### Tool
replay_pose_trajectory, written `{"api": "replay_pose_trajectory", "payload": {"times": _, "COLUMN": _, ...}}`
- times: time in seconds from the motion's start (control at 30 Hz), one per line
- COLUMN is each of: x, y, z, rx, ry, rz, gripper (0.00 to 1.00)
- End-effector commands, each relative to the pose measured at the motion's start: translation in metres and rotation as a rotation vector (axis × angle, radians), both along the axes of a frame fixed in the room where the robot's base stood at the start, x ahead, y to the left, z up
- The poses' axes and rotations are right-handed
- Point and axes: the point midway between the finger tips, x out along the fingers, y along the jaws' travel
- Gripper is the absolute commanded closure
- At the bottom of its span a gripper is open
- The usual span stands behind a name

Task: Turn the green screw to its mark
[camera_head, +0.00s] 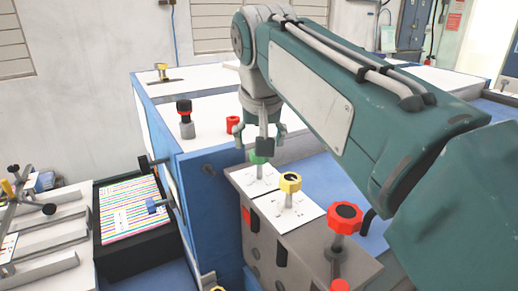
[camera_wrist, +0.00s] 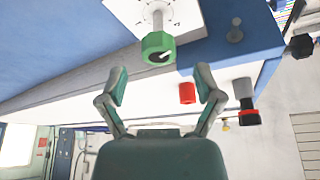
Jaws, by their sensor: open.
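The green screw (camera_head: 258,159) has a knob on a metal shaft, standing on a white marked plate on a grey block. In the wrist view the green knob (camera_wrist: 158,48) shows a white pointer line, and part of the plate's tick marks (camera_wrist: 140,10) is cut off by the frame edge. My gripper (camera_head: 263,140) points down just above the green screw and partly hides its knob in the head view. In the wrist view my gripper (camera_wrist: 161,84) is open, fingers spread wide with nothing between them. The knob lies beyond the fingertips, roughly centred between them, with no contact visible.
A yellow screw (camera_head: 290,183) and a red screw (camera_head: 345,218) stand nearby on the same block. A small red cylinder (camera_head: 233,124) and a black-and-red knob (camera_head: 185,117) are on the white top behind. A striped sheet (camera_head: 131,208) lies at the left.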

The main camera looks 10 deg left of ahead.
Motion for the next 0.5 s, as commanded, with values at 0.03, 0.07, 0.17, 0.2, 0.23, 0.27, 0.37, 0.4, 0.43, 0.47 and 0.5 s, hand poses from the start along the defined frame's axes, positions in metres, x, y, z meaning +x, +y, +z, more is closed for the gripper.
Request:
{"api": "replay_pose_trajectory", "payload": {"times": 0.03, "x": 0.003, "y": 0.000, "z": -0.008, "rx": -0.001, "ry": 0.002, "rz": 0.000, "gripper": 0.16}}
{"api": "replay_pose_trajectory", "payload": {"times": 0.07, "x": 0.004, "y": 0.001, "z": -0.012, "rx": -0.002, "ry": 0.003, "rz": 0.000, "gripper": 0.16}}
{"api": "replay_pose_trajectory", "payload": {"times": 0.17, "x": 0.008, "y": 0.001, "z": -0.021, "rx": 0.000, "ry": 0.001, "rz": 0.000, "gripper": 0.16}}
{"api": "replay_pose_trajectory", "payload": {"times": 0.2, "x": 0.009, "y": 0.002, "z": -0.023, "rx": 0.000, "ry": 0.001, "rz": 0.000, "gripper": 0.16}}
{"api": "replay_pose_trajectory", "payload": {"times": 0.23, "x": 0.010, "y": 0.002, "z": -0.025, "rx": 0.001, "ry": 0.000, "rz": 0.000, "gripper": 0.16}}
{"api": "replay_pose_trajectory", "payload": {"times": 0.27, "x": 0.010, "y": 0.002, "z": -0.026, "rx": 0.001, "ry": -0.001, "rz": 0.000, "gripper": 0.16}}
{"api": "replay_pose_trajectory", "payload": {"times": 0.37, "x": 0.011, "y": 0.002, "z": -0.027, "rx": 0.001, "ry": -0.001, "rz": 0.000, "gripper": 0.16}}
{"api": "replay_pose_trajectory", "payload": {"times": 0.4, "x": 0.011, "y": 0.002, "z": -0.027, "rx": 0.001, "ry": -0.001, "rz": 0.000, "gripper": 0.16}}
{"api": "replay_pose_trajectory", "payload": {"times": 0.43, "x": 0.011, "y": 0.002, "z": -0.027, "rx": 0.001, "ry": -0.001, "rz": 0.000, "gripper": 0.16}}
{"api": "replay_pose_trajectory", "payload": {"times": 0.47, "x": 0.011, "y": 0.002, "z": -0.027, "rx": 0.001, "ry": -0.001, "rz": 0.000, "gripper": 0.16}}
{"api": "replay_pose_trajectory", "payload": {"times": 0.5, "x": 0.011, "y": 0.002, "z": -0.027, "rx": 0.001, "ry": -0.001, "rz": 0.000, "gripper": 0.16}}
